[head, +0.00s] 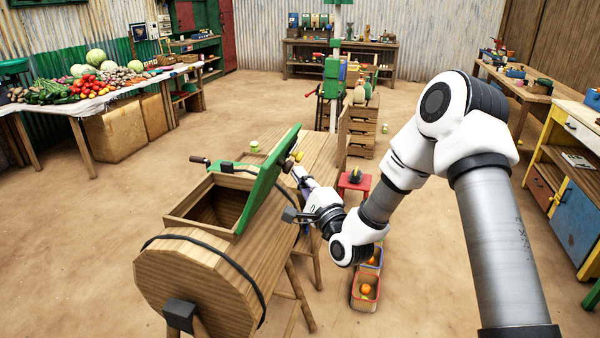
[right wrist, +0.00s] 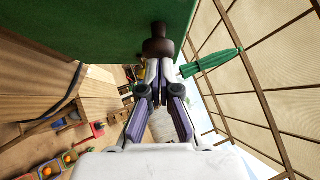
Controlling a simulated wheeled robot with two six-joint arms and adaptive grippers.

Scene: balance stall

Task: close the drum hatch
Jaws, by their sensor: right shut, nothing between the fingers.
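The wooden drum (head: 205,275) lies on its side on a stand at the lower middle of the head view. Its green hatch (head: 268,185) stands tilted up at the right of the square opening (head: 217,203), so the dark inside shows. A small knob (head: 298,155) sits on the hatch's outer face; it shows dark brown in the right wrist view (right wrist: 158,44). My right gripper (head: 299,172) is shut and empty, on the outer side of the hatch. Its fingertips (right wrist: 157,68) are at the knob; I cannot tell whether they touch it. My left gripper is not in view.
A wooden bench (head: 318,150) stands behind the drum. A red stool (head: 354,183) and crates of oranges (head: 365,303) are right of it, near my right arm. A crank handle (head: 226,166) sticks out behind the opening. Open floor (head: 100,220) lies to the left.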

